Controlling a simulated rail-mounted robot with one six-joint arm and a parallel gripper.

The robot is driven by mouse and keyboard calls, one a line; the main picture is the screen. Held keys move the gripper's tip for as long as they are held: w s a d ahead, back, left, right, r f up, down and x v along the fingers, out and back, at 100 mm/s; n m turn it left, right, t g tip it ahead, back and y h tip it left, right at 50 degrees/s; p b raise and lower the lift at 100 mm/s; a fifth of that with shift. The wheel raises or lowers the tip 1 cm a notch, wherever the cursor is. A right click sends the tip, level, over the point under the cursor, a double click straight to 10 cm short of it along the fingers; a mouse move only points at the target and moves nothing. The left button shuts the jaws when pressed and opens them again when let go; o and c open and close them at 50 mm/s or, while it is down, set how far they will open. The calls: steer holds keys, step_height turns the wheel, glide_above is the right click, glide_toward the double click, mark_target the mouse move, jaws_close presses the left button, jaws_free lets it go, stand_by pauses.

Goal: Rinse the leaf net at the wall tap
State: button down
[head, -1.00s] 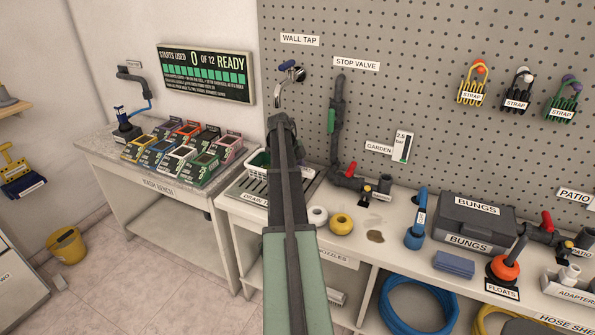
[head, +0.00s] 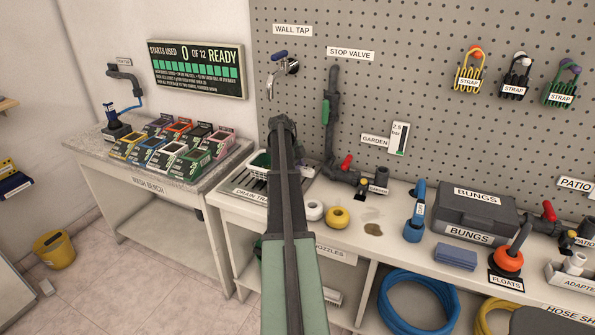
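The wall tap (head: 284,66), a chrome spout with a blue handle, sticks out of the pegboard under its WALL TAP label. My arm reaches forward from the bottom middle, and its dark far end is below the tap in the picture. My gripper is hidden behind the arm, so its fingers and anything in them do not show. I cannot make out a leaf net. A white basket (head: 258,172) with something green in it stands on the drain tray (head: 240,186), partly covered by my arm.
The wash bench (head: 88,147) at left holds several coloured boxes. Right of my arm are a white roll (head: 314,210), a yellow roll (head: 338,218), a blue tool (head: 415,213) and the bungs case (head: 478,216). The stop valve pipe (head: 331,120) rises right of the tap.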

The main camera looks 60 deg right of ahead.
steer(key=shift+f+b, duration=0.6)
steer(key=shift+f, duration=0.05)
steer(key=c, duration=0.8)
jaws_free()
steer(key=shift+r, duration=0.1)
steer(key=p+v, duration=0.6)
steer(key=shift+s+r, duration=0.1)
steer(key=shift+s, duration=0.05)
steer(key=w, duration=0.4)
steer(key=w+a, duration=0.1)
steer(key=w, duration=0.3)
steer(key=w+f+b, duration=0.1)
steer(key=w, duration=0.3)
steer(key=shift+w+a+f, duration=0.1)
steer(key=shift+w+a, duration=0.1)
steer(key=shift+w, duration=0.05)
steer(key=shift+s, duration=0.15)
